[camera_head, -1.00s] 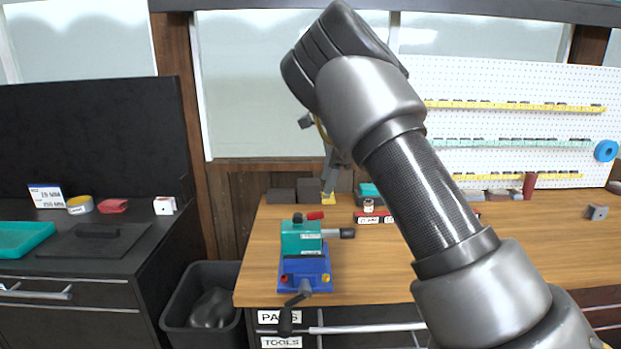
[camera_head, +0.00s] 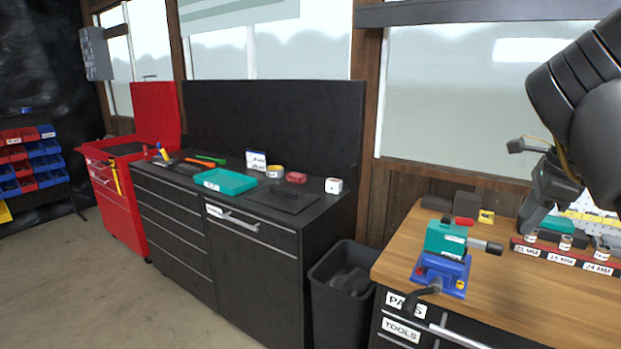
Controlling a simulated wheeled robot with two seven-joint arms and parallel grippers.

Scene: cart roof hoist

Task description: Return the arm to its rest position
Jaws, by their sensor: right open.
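My right arm comes in at the upper right edge. Its dark gripper (camera_head: 532,212) hangs pointing down over the wooden workbench (camera_head: 500,310), to the right of the teal and blue vise (camera_head: 443,250). The gripper is open, and I see nothing held in it. The fingertips are small and dark, so their exact gap is hard to make out. My left arm and gripper are not in view.
A red socket rail (camera_head: 560,255) with several sockets lies right of the gripper. A black bin (camera_head: 340,300) stands between the workbench and the black cabinet (camera_head: 255,265). A teal tray (camera_head: 226,182) lies on the cabinet. A red tool cart (camera_head: 115,205) stands further left, with open floor in front.

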